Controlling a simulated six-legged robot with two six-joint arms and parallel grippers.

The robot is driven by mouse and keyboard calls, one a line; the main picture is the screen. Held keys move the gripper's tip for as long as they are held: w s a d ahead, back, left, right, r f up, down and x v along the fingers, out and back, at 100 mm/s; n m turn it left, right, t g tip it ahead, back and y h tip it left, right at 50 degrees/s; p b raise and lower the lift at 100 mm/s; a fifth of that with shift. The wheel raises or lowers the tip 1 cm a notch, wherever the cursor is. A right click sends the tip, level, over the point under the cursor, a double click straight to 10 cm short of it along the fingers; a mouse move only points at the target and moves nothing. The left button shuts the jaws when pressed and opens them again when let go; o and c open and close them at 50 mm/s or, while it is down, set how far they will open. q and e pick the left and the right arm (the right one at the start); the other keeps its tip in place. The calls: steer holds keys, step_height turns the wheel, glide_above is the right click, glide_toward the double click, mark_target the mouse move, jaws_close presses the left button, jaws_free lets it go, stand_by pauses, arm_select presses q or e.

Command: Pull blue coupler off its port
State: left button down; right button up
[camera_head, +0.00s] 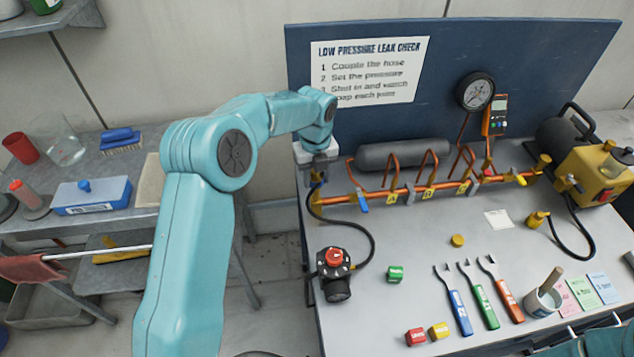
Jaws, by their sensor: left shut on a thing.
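My left gripper (318,172) is at the left end of the copper pipe manifold (410,190), pointing down beside the back panel. It is shut on the upper end of a black hose (371,236), mostly hidden by the gripper and wrist. The hose curves down to a black regulator with a red knob (334,262). A blue valve handle (362,204) hangs from the manifold just right of my gripper. Part of my right arm shows at the lower right corner; its jaws are unclear.
A grey cylinder (400,155) lies behind the manifold. A gauge (475,92) and an orange meter (495,116) hang on the panel. A yellow compressor (597,175) is at the right.

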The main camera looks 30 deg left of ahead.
arm_select(q)
steer(key=shift+r+p, duration=1.25)
steer(key=shift+r, duration=0.5)
